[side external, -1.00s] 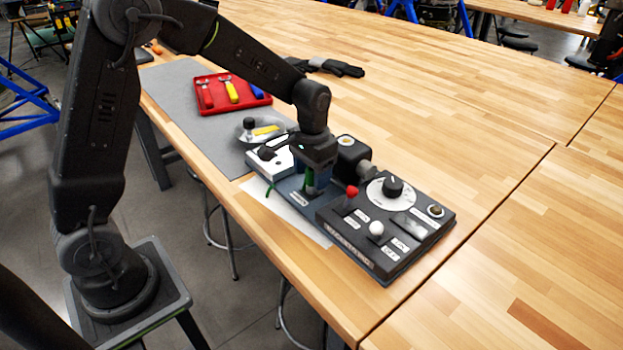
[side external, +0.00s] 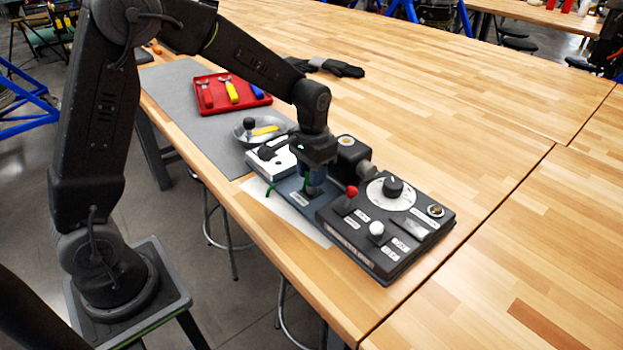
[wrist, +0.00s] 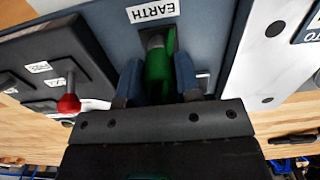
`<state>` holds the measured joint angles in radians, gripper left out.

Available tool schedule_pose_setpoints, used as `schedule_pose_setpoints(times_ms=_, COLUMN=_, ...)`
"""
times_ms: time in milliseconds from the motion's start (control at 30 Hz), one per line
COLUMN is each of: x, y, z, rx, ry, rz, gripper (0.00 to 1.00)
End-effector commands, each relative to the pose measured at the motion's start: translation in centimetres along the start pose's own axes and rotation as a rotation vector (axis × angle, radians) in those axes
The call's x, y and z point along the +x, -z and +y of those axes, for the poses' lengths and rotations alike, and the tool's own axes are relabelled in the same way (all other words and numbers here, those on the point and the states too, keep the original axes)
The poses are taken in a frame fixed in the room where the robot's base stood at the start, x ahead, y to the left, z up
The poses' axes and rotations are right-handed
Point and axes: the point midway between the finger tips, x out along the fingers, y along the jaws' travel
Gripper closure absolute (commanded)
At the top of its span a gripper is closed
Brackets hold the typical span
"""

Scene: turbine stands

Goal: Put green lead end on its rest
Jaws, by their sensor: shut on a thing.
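My gripper (wrist: 160,85) points down over the blue-grey base plate (wrist: 205,25), between the black control box and the white block. Its blue-grey fingers are shut on the green lead end (wrist: 158,66), which shows between them in the wrist view. In the side view my gripper (side external: 313,182) hides most of the lead end, and a bit of green lead (side external: 270,188) shows at the plate's left edge.
The black control box (side external: 350,240) with a red-knobbed lever (side external: 351,191), a white knob and a dial stands close on the right. A white block (side external: 268,160) is close on the left. A dish (side external: 262,130) and red tool tray (side external: 230,92) lie farther back. Open tabletop lies behind.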

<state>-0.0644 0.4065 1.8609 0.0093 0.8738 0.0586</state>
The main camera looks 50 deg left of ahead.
Motion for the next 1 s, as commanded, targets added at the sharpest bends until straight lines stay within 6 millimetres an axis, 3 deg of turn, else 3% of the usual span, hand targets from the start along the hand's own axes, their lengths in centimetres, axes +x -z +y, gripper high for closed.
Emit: schedule_pose_setpoints(times_ms=1000, x=-1.2, y=0.0, z=0.0, rx=0.0, ry=0.0, rz=0.001, gripper=1.0)
